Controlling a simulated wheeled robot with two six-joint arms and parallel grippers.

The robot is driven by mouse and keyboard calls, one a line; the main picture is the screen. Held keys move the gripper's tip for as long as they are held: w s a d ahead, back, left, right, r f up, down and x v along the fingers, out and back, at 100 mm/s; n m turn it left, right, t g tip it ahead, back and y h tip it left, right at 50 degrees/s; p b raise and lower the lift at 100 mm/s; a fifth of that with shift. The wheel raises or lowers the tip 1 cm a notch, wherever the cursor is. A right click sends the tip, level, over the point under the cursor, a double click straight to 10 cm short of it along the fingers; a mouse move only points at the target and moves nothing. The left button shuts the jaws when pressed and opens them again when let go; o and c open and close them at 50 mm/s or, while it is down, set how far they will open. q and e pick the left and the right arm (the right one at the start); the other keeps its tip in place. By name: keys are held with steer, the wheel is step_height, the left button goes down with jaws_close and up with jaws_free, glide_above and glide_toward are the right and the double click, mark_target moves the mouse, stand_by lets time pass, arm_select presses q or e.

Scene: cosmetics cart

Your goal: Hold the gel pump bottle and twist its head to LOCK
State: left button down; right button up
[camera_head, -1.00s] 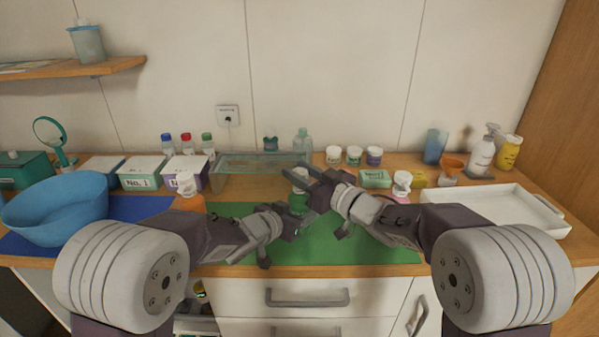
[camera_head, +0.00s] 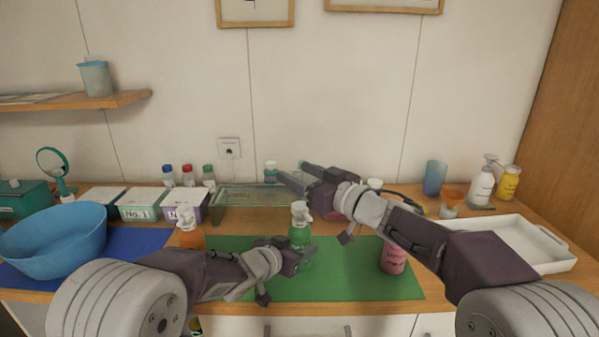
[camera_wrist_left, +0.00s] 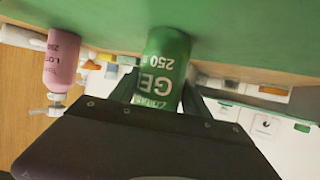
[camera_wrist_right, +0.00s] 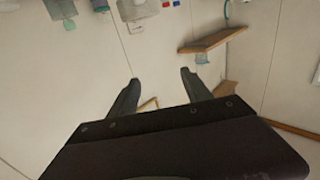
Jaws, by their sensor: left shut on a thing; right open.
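The green gel pump bottle (camera_head: 299,237) stands on the green mat (camera_head: 340,285) with its white pump head (camera_head: 300,209) showing above. It also shows in the left wrist view (camera_wrist_left: 166,62), upside down in the picture, with its label facing that camera. My left gripper (camera_head: 300,258) is shut around the bottle's lower body; its fingertips are partly hidden. My right gripper (camera_head: 292,173) is raised above and behind the bottle, apart from the pump head. It is open and empty, and its two fingers are spread in the right wrist view (camera_wrist_right: 160,79).
A pink lotion bottle (camera_head: 394,257) stands on the mat's right side, under my right arm. A blue bowl (camera_head: 55,240) is at the left and a white tray (camera_head: 515,240) at the right.

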steer(key=shift+r, duration=0.8)
steer(key=shift+s+a, duration=0.15)
steer(key=shift+s, duration=0.05)
steer(key=s+a+f+m+t+h, duration=0.1)
steer(key=s+f+m+t, duration=0.1)
steer(key=s, duration=0.3)
steer(key=m+t+h, duration=0.2)
steer(key=m+h, duration=0.1)
steer(key=h, duration=0.2)
glide_toward(303, 210)
steer(key=x, duration=1.2)
steer(key=shift+w+a, duration=0.1)
steer(key=shift+w, duration=0.1)
